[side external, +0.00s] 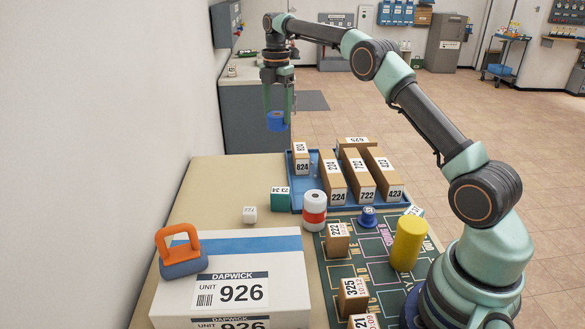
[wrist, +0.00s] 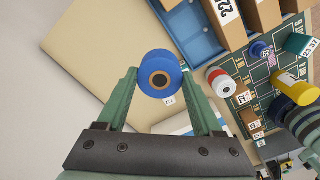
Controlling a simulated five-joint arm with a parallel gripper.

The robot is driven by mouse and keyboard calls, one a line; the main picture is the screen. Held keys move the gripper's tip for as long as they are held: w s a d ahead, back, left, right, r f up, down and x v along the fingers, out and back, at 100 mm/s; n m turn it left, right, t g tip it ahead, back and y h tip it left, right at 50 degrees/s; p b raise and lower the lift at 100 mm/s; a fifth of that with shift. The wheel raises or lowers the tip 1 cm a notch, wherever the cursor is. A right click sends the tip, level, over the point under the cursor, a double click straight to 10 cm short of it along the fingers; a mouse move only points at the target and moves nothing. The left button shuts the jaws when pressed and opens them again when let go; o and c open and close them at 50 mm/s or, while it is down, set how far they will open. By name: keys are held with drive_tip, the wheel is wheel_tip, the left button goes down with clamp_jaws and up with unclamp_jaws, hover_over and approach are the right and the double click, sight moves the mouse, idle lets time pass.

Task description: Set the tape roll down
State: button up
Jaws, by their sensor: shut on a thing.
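The tape roll (side external: 277,124) is blue, and in the wrist view (wrist: 154,60) it shows a tan core with a dark hole. My gripper (side external: 278,112) is shut on it, with one green finger on each side. In the side view, the roll hangs in the air at the far left, higher in the picture than the tan table's (side external: 215,185) back edge. In the wrist view, bare tabletop shows behind and left of the roll. Nothing is seen touching the roll from below.
A blue tray (side external: 290,173) holds several numbered boxes at the table's back right. A white carton (side external: 240,262) bears an orange-handled block (side external: 181,255). The table's back left is clear.

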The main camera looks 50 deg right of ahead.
drive_tip(key=shift+a+r, duration=0.15)
drive_tip(key=shift+r, duration=0.15)
drive_tip(key=s+a+r+m, duration=0.3)
drive_tip(key=s+a+m, duration=0.4)
drive_tip(key=a+m, duration=0.15)
drive_tip(key=s+a+f+m, duration=0.2)
drive_tip(key=s+f+m, duration=0.1)
drive_tip(key=s+m, duration=0.2)
drive_tip(key=s+a+f+m, duration=0.3)
drive_tip(key=s+m, duration=0.2)
drive_tip(key=s, duration=0.4)
drive_tip(key=shift+s+a+f, duration=0.2)
drive_tip(key=shift+s+a, duration=0.1)
drive_tip(key=shift+a, duration=0.05)
drive_tip(key=shift+w, duration=0.1)
drive_tip(key=w+d+r+n, duration=0.1)
drive_tip(key=w+r+n, duration=0.2)
drive_tip(key=w, duration=0.3)
hover_over(287, 218)
drive_tip(key=s+a, duration=0.4)
wheel_tip(287, 218, down, 20)
drive_tip(key=shift+w+a+r, duration=0.1)
drive_tip(key=shift+a+r, duration=0.05)
drive_tip(key=shift+r, duration=0.1)
